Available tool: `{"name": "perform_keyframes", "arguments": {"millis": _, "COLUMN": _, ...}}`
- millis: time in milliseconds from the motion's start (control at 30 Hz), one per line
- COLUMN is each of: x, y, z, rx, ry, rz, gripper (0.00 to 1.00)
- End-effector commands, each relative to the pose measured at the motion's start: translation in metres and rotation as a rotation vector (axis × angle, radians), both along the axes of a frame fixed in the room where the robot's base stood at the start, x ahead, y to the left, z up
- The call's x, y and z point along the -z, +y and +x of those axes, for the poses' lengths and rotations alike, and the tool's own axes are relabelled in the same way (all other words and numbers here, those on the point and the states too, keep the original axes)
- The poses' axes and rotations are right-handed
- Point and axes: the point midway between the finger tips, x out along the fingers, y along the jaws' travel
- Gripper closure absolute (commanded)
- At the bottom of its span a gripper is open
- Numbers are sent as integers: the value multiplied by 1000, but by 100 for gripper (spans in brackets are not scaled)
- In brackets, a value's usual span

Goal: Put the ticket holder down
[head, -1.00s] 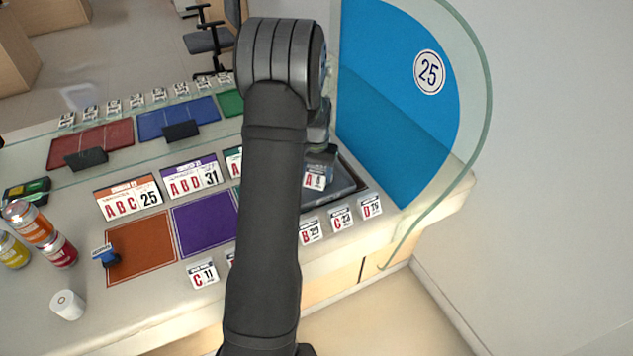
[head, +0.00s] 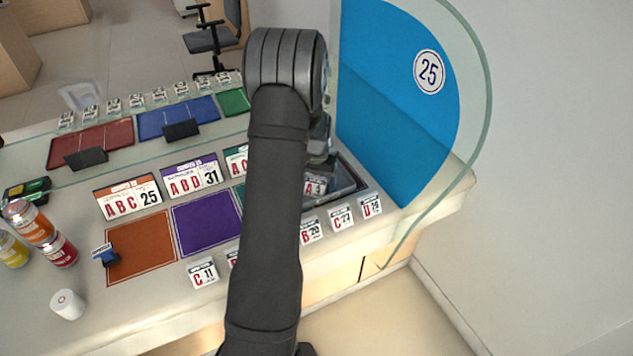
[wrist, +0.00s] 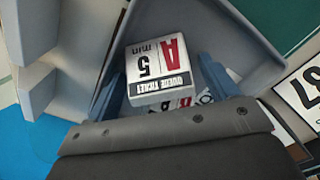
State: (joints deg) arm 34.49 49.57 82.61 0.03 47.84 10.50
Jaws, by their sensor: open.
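The ticket holder (wrist: 160,68), a white block with a red A, a 5 and a QUEUE TICKET strip, is inside the grey tray (wrist: 240,35) in the wrist view. In the head view the ticket holder (head: 315,187) shows low in the tray (head: 346,178), partly behind my arm. My gripper (wrist: 164,88) is open, with one blue finger on each side of the holder. I cannot tell whether a finger touches it. In the head view my gripper is mostly hidden by my arm.
Another white ticket piece (wrist: 165,107) shows just below the holder, partly hidden. A glass screen with a blue panel (head: 385,120) rises close at the right.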

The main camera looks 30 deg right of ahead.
Motion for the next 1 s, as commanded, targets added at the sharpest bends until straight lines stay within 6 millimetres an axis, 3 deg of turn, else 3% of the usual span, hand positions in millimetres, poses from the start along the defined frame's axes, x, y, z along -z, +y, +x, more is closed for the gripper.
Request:
{"name": "perform_keyframes", "arguments": {"millis": 267, "x": -18, "y": 0, "z": 0, "rx": 0, "ry": -2, "rz": -2, "gripper": 20}}
{"name": "perform_keyframes", "arguments": {"millis": 700, "x": -106, "y": 0, "z": 0, "rx": 0, "ry": -3, "rz": -1, "gripper": 20}}
{"name": "perform_keyframes", "arguments": {"millis": 1000, "x": -124, "y": 0, "z": 0, "rx": 0, "ry": 0, "rz": 0, "gripper": 20}}
